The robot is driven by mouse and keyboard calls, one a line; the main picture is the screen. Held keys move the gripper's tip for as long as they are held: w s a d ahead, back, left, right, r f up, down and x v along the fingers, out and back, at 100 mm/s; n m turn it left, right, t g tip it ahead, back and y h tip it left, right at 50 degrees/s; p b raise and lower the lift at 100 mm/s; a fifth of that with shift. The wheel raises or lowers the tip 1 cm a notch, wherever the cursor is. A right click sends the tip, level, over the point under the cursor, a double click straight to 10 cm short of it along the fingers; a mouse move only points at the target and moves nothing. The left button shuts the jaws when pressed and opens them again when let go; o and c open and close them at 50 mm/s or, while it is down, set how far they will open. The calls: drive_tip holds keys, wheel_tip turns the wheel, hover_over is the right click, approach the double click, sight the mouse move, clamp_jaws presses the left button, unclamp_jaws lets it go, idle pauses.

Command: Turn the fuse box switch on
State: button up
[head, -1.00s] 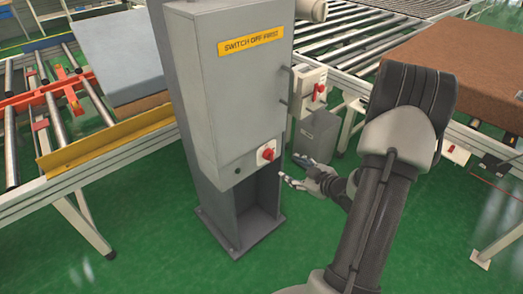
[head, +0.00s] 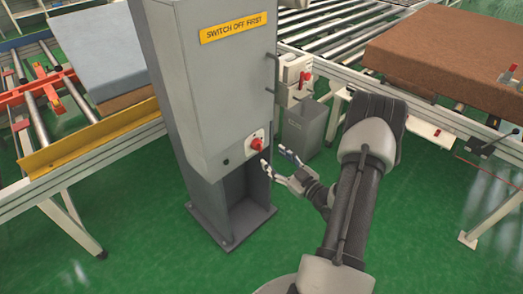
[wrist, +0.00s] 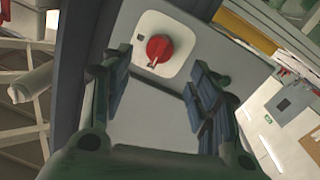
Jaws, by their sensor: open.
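The grey fuse box cabinet (head: 215,85) stands upright on a dark pedestal and bears a yellow label (head: 239,24) reading "SWITCH OFF FIRST". Its red rotary switch (head: 257,144) sits on a white plate low on the front face. In the wrist view the red switch (wrist: 159,48) is a round knob with its small handle end pointing down, ahead of the fingers. My gripper (head: 274,158) is open, just right of and slightly below the switch in the head view. In the wrist view its two fingers (wrist: 160,85) are spread on either side of the switch, with nothing between them.
A second white box with a red switch (head: 304,78) is mounted behind the cabinet at right. A grey bin (head: 304,127) stands below it. Roller conveyors flank the cabinet; a brown mattress (head: 450,55) lies at right. The green floor (head: 130,205) in front is clear.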

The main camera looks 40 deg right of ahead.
sight(261, 148)
drive_tip(key=w+b, duration=0.1)
drive_tip(key=w, duration=0.6)
drive_tip(key=shift+w, duration=0.4)
drive_tip(key=shift+c, duration=0.2)
drive_tip(key=c, duration=1)
